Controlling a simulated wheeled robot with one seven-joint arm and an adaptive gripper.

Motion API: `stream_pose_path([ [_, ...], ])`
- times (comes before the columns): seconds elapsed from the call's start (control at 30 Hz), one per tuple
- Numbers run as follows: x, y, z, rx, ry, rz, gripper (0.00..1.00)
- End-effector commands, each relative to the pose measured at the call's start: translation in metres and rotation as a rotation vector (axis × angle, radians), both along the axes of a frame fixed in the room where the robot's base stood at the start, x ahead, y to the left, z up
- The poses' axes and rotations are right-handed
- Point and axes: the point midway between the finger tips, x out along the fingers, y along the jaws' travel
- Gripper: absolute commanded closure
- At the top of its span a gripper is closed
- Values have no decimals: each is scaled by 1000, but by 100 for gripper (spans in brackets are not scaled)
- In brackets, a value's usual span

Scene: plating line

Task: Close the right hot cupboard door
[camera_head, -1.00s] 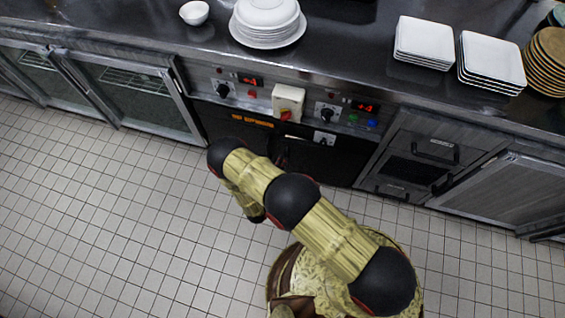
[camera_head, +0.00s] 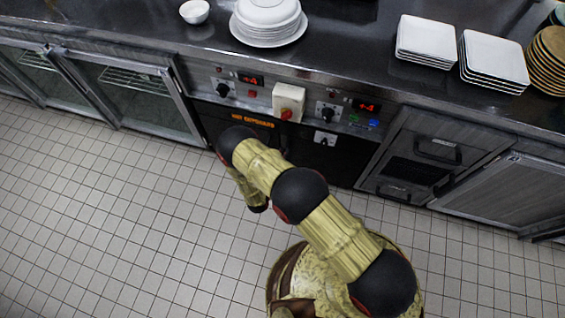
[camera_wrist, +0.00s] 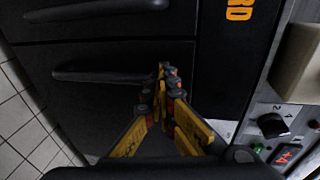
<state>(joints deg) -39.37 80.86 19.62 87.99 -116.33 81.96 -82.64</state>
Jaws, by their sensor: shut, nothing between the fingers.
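The hot cupboard is the black front in the middle of the steel counter, with an orange label (camera_head: 252,120) along its top. The right door (camera_head: 335,165) shows partly in the head view, with my arm in front of the rest. In the wrist view, turned on its side, the right door (camera_wrist: 75,110) is a dark panel with a long black handle (camera_wrist: 110,74). The left door's handle (camera_wrist: 95,10) is above it. My gripper (camera_wrist: 163,72) is shut and empty, in front of the right door near its handle. I cannot tell whether it touches, or whether the door is fully flush.
A control panel with knobs (camera_head: 328,112) and a switch box (camera_head: 288,101) sits above the doors. Steel drawers (camera_head: 425,150) stand to the right, glass-fronted cabinets (camera_head: 130,95) to the left. Plates (camera_head: 268,25) stand on the counter. The tiled floor (camera_head: 110,220) is clear.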

Motion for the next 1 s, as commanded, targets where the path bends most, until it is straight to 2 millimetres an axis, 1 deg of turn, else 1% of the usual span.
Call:
stream_pose_path([
  [0.03,7,2,5,8,-14,-5,100],
  [0.07,6,2,5,8,-15,-5,100],
  [0.17,2,5,7,9,-15,-4,100],
  [0.23,-5,7,8,7,-12,-3,100],
  [0.37,-26,10,11,2,-5,-7,100],
  [0.5,-52,26,18,0,-5,-4,100],
  [0.7,-85,45,24,0,-2,-6,100],
  [0.83,-100,54,27,1,-3,-6,100],
  [1.0,-110,59,28,0,-2,-8,100],
])
